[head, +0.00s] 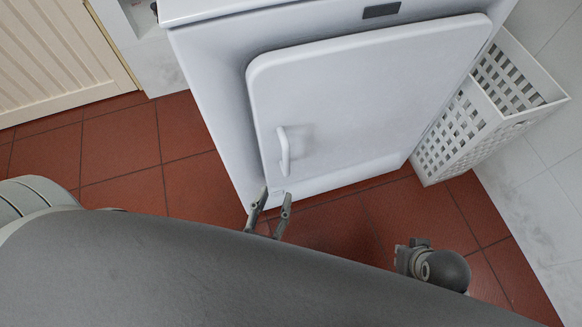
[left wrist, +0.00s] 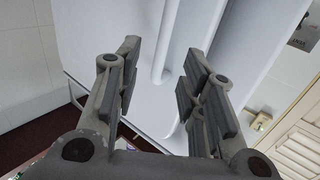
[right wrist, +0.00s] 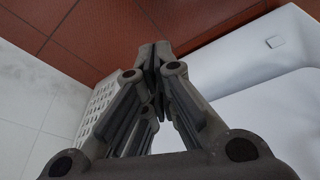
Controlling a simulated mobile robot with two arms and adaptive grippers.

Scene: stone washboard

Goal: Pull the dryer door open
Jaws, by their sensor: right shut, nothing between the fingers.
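The white dryer (head: 205,90) stands on the floor, its door (head: 375,95) flush with the front. A white bar handle (head: 284,155) sits near the door's left edge. My left gripper (head: 275,190) is open just below the handle in the head view. In the left wrist view the handle (left wrist: 168,45) shows between the spread fingers (left wrist: 162,56); I see no contact. My right gripper (right wrist: 158,52) is shut and empty in the right wrist view, with white appliance surface (right wrist: 265,105) to its right. Its fingers are not clear in the head view.
A white perforated basket (head: 465,125) stands close to the dryer's right side, near the tiled wall (head: 545,200). Red floor tiles (head: 120,165) are bare left of the dryer. A cream slatted door (head: 60,55) is at upper left.

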